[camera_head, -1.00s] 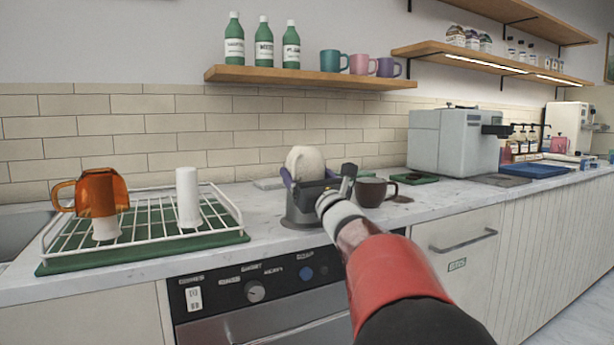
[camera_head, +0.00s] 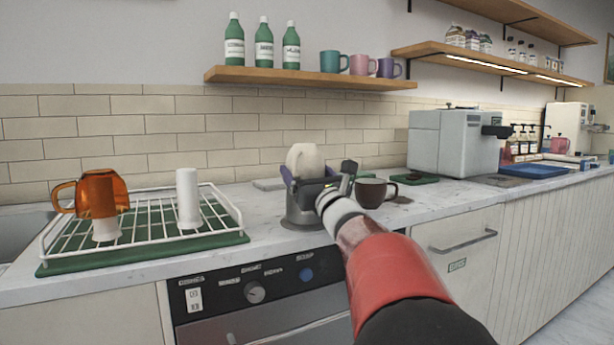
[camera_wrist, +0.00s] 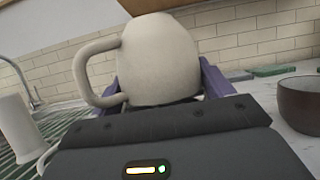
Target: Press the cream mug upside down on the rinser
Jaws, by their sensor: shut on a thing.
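The cream mug (camera_head: 306,160) is held upside down by my gripper (camera_head: 312,180), its base up and its handle to the left. In the wrist view the cream mug (camera_wrist: 160,58) sits between the two purple fingers of my gripper (camera_wrist: 160,85), which is shut on it. The grey round rinser (camera_head: 300,213) stands on the counter directly below the mug. My gripper hides the mug's rim, so I cannot tell whether it touches the rinser.
A dark brown mug (camera_head: 371,192) stands just right of my gripper; it shows in the wrist view (camera_wrist: 300,105). A white rack (camera_head: 150,228) with an orange glass mug (camera_head: 98,192) and a white cylinder (camera_head: 188,198) stands at left. A coffee machine (camera_head: 455,140) is back right.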

